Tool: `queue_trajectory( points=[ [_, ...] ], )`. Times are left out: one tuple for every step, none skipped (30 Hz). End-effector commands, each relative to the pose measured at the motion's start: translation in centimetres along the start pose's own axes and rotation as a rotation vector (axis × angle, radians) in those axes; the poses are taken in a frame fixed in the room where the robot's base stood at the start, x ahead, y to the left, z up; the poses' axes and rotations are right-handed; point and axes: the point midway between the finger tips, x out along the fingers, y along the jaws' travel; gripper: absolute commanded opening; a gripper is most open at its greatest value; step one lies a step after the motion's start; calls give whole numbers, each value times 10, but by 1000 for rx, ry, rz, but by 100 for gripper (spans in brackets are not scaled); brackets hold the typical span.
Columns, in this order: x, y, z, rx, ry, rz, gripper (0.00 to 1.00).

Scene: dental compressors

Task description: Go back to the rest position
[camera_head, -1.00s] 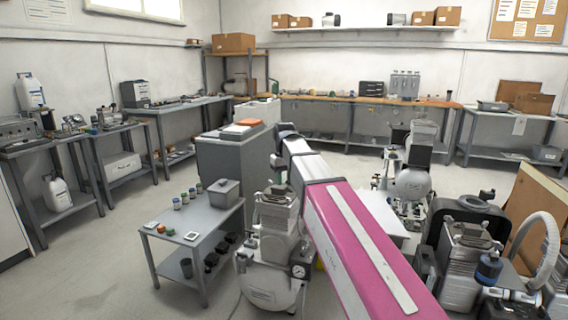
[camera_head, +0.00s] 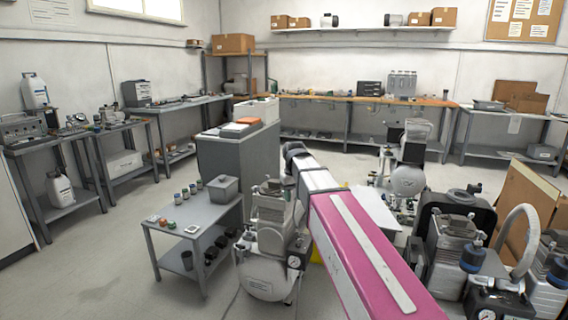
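My own arm, with a pink and white upper link, reaches forward from the lower right to the middle of the head view. Its far end bends at a dark joint, and my gripper is not visible. A dental compressor (camera_head: 268,245) with a rounded tank and a gauge stands on the floor just left of my arm. Another compressor (camera_head: 409,170) stands beyond my arm to its right. More compressors (camera_head: 462,245) stand close on the right.
A small grey cart (camera_head: 185,232) with jars and a bin stands left of the near compressor. A grey cabinet (camera_head: 240,165) stands behind it. Workbenches (camera_head: 350,98) line the walls. Open floor (camera_head: 95,270) lies at the left.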

Motion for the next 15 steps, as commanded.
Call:
queue_trajectory(
  points=[
    [12, 4, 8, 11, -4, 0, 37],
    [18, 7, 11, 18, -3, 0, 37],
    [27, 10, 16, 28, -3, 0, 37],
    [34, 13, 20, 36, -4, 0, 37],
    [42, 17, 25, 46, -4, 0, 37],
    [54, 22, 32, 60, -4, 0, 37],
    [64, 25, 38, 71, -5, -1, 37],
    [74, 29, 44, 82, -4, 0, 37],
    [88, 34, 53, 98, -5, -1, 37],
    [98, 38, 60, 112, -4, 0, 37],
    [108, 42, 67, 124, -5, -1, 37],
    [120, 46, 76, 141, -4, 0, 37],
    [130, 50, 84, 153, -4, 0, 37],
    [139, 53, 91, 165, -3, 0, 37],
    [151, 57, 101, 181, -3, 0, 37]
  ],
)
